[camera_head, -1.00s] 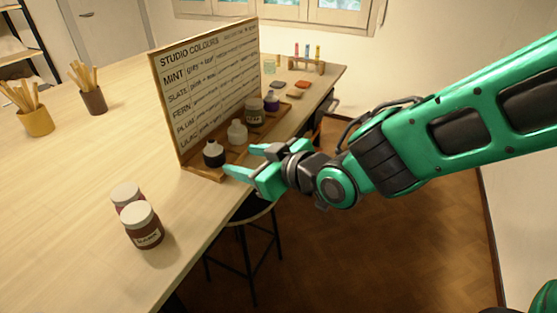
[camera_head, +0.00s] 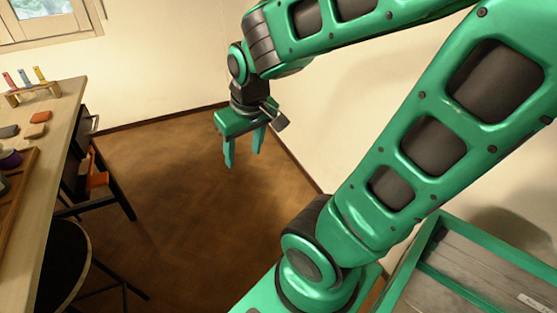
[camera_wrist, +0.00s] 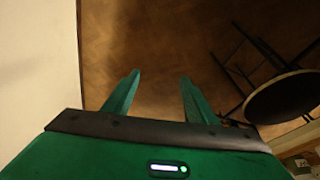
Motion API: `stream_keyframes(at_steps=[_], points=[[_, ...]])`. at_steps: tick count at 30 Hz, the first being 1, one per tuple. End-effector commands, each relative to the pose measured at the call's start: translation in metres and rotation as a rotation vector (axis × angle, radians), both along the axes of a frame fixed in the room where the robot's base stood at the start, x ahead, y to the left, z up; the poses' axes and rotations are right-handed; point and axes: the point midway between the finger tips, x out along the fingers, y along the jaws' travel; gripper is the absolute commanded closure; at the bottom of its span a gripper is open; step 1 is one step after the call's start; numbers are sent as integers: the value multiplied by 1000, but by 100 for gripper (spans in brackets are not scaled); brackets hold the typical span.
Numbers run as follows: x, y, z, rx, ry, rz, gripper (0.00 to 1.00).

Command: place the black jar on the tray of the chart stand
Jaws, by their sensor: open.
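My gripper (camera_head: 243,152) is open and empty, hanging fingers-down above bare floor, well to the right of the table. In the wrist view the two green fingers (camera_wrist: 160,76) are apart with only floor between them. Part of the chart stand's wooden tray (camera_head: 22,182) shows at the left edge of the head view. A dark purple jar (camera_head: 9,159) is at that edge, cut off. The black jar is in neither current view; one second ago a black jar with a white top stood at the tray's near end.
The table (camera_head: 45,165) runs along the left, with glaze tiles (camera_head: 36,131) and a small rack of coloured sticks (camera_head: 33,92). A dark stool (camera_head: 62,262) stands beside it, also in the wrist view (camera_wrist: 285,97). Walls stand behind and right; the floor between is clear.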

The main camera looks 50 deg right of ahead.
Motion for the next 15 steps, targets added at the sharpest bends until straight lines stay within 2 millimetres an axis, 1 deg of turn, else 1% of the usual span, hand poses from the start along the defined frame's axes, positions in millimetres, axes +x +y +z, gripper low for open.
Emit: stream_keyframes(at_steps=[1, 3, 6, 9, 10, 12, 15], points=[[-26, -19, 3, 19, 51, -96, 48], [-60, -33, 5, 51, 125, -201, 48], [-97, -42, 8, 93, 202, -313, 48], [-118, -44, 10, 120, 247, -375, 48], [-121, -43, 11, 124, 256, -384, 48], [-126, -43, 11, 131, 266, -398, 48], [-127, -43, 12, 132, 269, -399, 48]])
